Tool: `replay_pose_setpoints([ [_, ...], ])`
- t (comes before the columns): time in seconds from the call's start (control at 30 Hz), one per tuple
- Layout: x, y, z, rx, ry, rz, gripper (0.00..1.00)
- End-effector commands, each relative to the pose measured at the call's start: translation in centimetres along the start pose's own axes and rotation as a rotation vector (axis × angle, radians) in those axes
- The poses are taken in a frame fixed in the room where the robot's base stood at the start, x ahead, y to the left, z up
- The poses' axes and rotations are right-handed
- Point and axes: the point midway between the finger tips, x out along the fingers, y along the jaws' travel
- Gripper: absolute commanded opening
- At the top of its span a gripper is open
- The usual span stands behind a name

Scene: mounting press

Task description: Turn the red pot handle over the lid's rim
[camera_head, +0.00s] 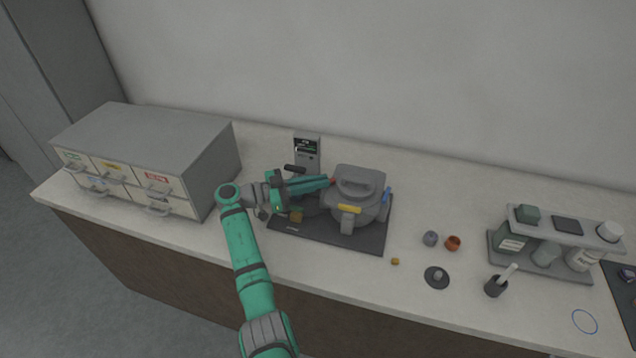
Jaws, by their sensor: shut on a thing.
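A grey mounting press has a round pot with a lid (357,186) that carries a grey grip on top. The red pot handle (334,181) shows only as a small red patch at the pot's left side. My gripper (326,183) reaches in from the left and is shut on the red handle, its fingers hiding most of it. A yellow handle (349,209) is at the pot's front and a blue handle (387,195) stands at its right side. Whether the red handle lies over the lid's rim is too small to tell.
The press stands on a dark base plate (372,238), with a small display unit (307,150) behind. A drawer cabinet (150,150) is at left.

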Motion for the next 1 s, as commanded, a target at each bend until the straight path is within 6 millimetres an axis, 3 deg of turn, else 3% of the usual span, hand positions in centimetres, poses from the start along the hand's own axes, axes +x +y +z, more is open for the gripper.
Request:
replay_pose_setpoints([
  [0.67,0.18,0.03,0.3,-0.004,-0.005,0.043,0.0],
  [0.7,0.19,0.03,0.31,-0.004,-0.005,0.043,0.19],
  [0.73,0.19,0.03,0.29,-0.004,-0.005,0.043,0.26],
  [1.0,0.1,-0.11,0.1,-0.002,-0.003,0.039,0.28],
])
